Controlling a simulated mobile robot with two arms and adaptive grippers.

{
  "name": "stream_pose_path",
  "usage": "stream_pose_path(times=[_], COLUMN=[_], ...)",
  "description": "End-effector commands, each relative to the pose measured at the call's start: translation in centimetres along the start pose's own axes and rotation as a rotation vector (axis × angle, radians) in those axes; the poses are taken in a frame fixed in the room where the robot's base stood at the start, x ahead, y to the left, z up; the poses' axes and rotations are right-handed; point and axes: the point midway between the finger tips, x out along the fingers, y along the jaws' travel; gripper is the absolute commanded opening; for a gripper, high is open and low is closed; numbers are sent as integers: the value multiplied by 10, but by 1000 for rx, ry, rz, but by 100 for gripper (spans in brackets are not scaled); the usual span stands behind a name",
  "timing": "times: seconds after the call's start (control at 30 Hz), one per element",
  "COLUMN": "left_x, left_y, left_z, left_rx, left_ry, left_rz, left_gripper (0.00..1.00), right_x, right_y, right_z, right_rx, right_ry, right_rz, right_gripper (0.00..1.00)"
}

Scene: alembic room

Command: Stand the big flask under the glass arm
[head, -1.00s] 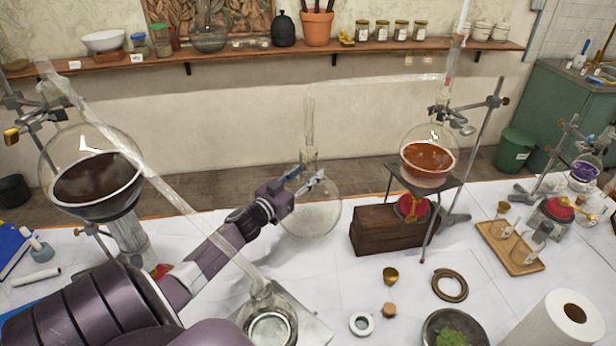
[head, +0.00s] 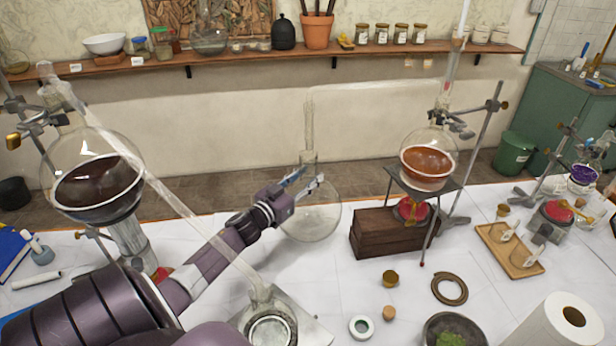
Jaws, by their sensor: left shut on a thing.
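The big flask (head: 312,218) is clear and round-bellied, upright at the back middle of the table. My left gripper (head: 306,184) is shut on its neck from the left. A glass arm (head: 375,84) runs from the right-hand apparatus toward the left, then bends down. Its down-turned end (head: 309,122) appears in line above the flask's neck; whether they touch, or how they sit in depth, I cannot tell. The flask's base seems at the tabletop, but contact is unclear. My right gripper is not in view.
Small items lie at front right.

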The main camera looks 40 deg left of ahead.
Motion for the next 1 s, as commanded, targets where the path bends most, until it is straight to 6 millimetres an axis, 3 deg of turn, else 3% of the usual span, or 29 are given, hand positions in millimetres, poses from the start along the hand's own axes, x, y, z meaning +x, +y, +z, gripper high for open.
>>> stream_pose_path(times=[0.77, 0.8, 0.93, 1.0], left_x=[1, 1, 1, 1], left_y=[0, 0, 0, 0], left_z=[2, 2, 4, 4], left_rx=[0, 0, 0, 0], left_ry=[9, 9, 6, 5], left_rz=[2, 2, 2, 1], left_gripper=[0, 40, 54, 56], right_x=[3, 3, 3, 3], right_y=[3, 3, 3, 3], right_z=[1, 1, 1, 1], right_rx=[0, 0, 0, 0], right_ry=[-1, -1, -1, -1], right_rz=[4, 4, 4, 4], right_gripper=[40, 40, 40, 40])
